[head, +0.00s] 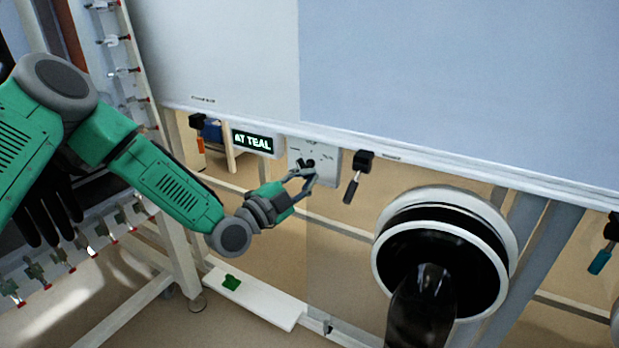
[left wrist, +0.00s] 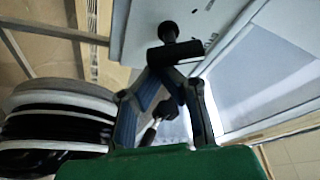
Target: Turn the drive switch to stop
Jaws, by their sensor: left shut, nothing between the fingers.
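The drive switch (head: 308,163) is a small black knob on a pale panel (head: 328,170) below the edge of the glovebox front. My left gripper (head: 311,178) is shut with nothing between its fingers. Its tips are at the lower part of the knob and overlap it in the head view; I cannot tell if they touch. In the left wrist view the shut fingers (left wrist: 165,72) point at a black knob (left wrist: 168,31) on the panel, and a dark bar crosses just at the tips. The knob's exact setting cannot be read. My right gripper is not in view.
A lit display (head: 252,141) reading "AT TEAL" is left of the switch panel. A black-handled lever (head: 354,178) hangs close on its right. A round port (head: 440,250) with a black sleeve is at lower right. A white ledge (head: 262,300) with a green piece lies below.

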